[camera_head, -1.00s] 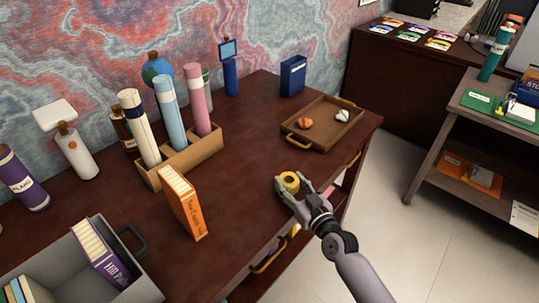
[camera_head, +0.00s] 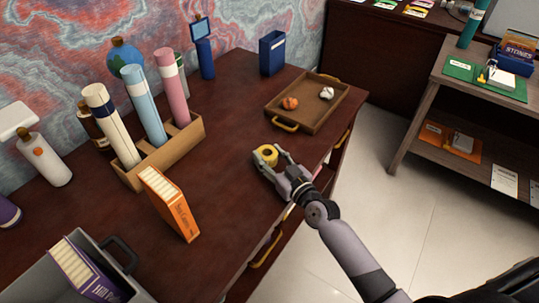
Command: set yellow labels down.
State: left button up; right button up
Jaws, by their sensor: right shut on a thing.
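The yellow labels (camera_head: 266,154) are a small yellow roll with a dark centre, near the right part of the dark red-brown desk (camera_head: 232,205). My right gripper (camera_head: 268,160) is shut on the roll, with a finger on either side of it. The roll is at or just above the desk top; I cannot tell whether it touches. My left gripper is not in view.
A wooden tray (camera_head: 273,110) with an orange and a white lump lies behind the gripper. An orange book (camera_head: 170,205) stands to the left, by a wooden holder (camera_head: 195,133) with several tubes. A grey bin (camera_head: 128,285) sits front left. Bare desk surrounds the gripper.

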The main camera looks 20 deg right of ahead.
jog(key=o, duration=0.8)
jog(key=shift+w+f, duration=0.1)
jog(key=shift+o, duration=2.1)
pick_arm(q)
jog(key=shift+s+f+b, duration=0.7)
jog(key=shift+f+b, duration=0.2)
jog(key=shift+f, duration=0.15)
pick_arm(e)
jog(key=v, duration=1.7)
jog(key=shift+s+a, duration=0.1)
jog(key=shift+s, duration=0.2)
